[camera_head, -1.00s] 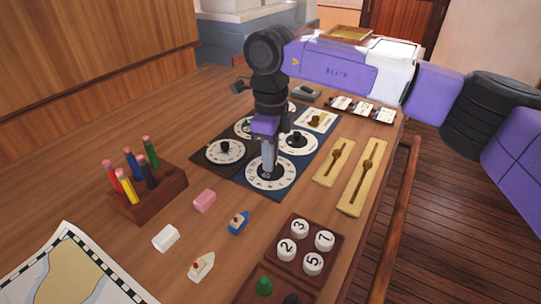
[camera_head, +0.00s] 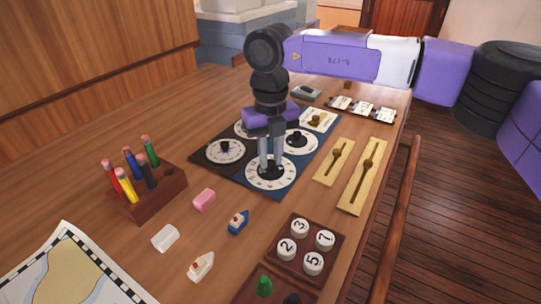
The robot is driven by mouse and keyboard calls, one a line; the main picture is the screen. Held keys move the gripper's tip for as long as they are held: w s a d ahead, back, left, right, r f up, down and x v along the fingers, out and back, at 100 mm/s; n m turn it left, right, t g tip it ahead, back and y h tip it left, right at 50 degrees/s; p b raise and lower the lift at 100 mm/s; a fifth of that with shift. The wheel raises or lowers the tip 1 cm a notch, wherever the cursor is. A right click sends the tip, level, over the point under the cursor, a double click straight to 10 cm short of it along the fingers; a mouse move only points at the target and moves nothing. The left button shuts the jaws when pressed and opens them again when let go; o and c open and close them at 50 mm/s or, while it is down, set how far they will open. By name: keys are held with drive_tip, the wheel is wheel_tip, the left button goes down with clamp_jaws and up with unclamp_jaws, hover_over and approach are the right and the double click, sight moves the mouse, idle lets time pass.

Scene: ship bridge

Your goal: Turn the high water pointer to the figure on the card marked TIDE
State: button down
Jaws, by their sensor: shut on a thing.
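A dark board (camera_head: 209,167) on the table carries several white dials with black pointer knobs. My gripper (camera_head: 270,168) points straight down over the nearest dial (camera_head: 257,184). Its two fingers are closed on that dial's black pointer knob (camera_head: 271,172). The fingers hide part of the knob and of the dial's figures. Other dials show at the left (camera_head: 224,151) and right (camera_head: 298,139) of the board.
Two brass slider plates (camera_head: 364,175) lie right of the board. A numbered button tray (camera_head: 304,250) sits at the near right.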

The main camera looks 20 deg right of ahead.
sight(271, 162)
drive_tip(key=shift+m, duration=1)
drive_tip(key=c, duration=1.3)
unclamp_jaws()
drive_tip(key=shift+o, duration=0.2)
drive_tip(key=shift+r+b, duration=0.3)
drive_tip(key=shift+r, duration=3.65)
